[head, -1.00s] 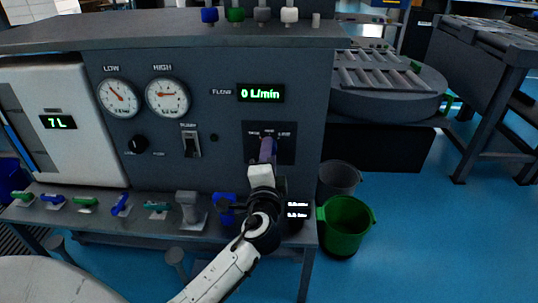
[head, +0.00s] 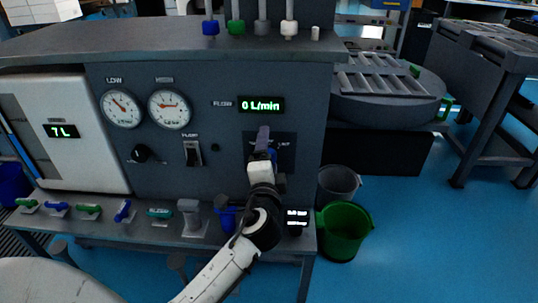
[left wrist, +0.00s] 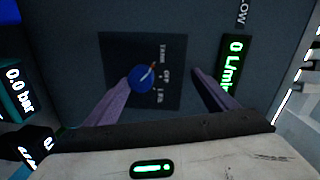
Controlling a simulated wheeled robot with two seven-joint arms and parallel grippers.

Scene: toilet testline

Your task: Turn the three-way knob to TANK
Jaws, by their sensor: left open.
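The three-way knob (left wrist: 140,79) is blue and round, with a light and orange pointer mark, on a dark square plate (left wrist: 118,48). The labels TANK, OFF and LINE run down beside it in the left wrist view; the pointer slants up and right, roughly between TANK and OFF. My left gripper (left wrist: 162,76) is open, its purple fingers apart in front of the plate. The knob is close to the left finger, and I cannot tell if they touch. In the head view my left gripper (head: 264,141) covers the knob in front of the plate (head: 286,156).
The panel carries two gauges (head: 122,108), a pump switch (head: 193,153), a black knob (head: 140,153) and a flow display (head: 261,105) reading 0 L/min. Coloured valve handles line the shelf (head: 75,222) below. A green bucket (head: 342,230) stands on the right.

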